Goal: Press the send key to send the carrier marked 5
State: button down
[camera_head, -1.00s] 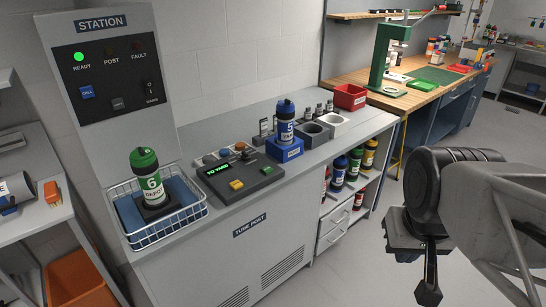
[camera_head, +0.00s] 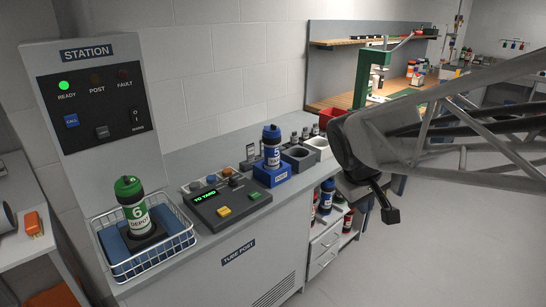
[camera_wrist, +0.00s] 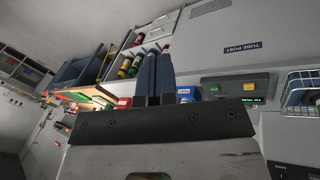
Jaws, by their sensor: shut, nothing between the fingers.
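The carrier marked 5 (camera_head: 271,150), with a blue lid and white label, stands upright in a blue holder (camera_head: 273,175) on the grey counter. A dark control panel (camera_head: 231,205) stands left of it, with a lit green display (camera_head: 205,196), which seems to read "TO YARD", a yellow key (camera_head: 224,211), a green key (camera_head: 253,195) and small knobs behind. I cannot read which key is send. My gripper (camera_head: 390,214) is shut and empty, in the air to the right of the counter. Its closed fingers (camera_wrist: 157,75) show in the wrist view, with the panel (camera_wrist: 240,87) to their right.
The station board (camera_head: 95,108) shows a lit green READY lamp. Carriers fill the shelf below.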

jog(key=w+a+n+h, duration=0.1)
jog(key=w+a+n, duration=0.25)
jog(key=w, duration=0.75)
jog(key=n+t+h, duration=0.2)
jog(key=n+t, duration=0.3)
jog(key=n, duration=0.6)
send_over(255, 195)
notch_tip(255, 195, down, 14)
jog(key=shift+f, duration=4.3)
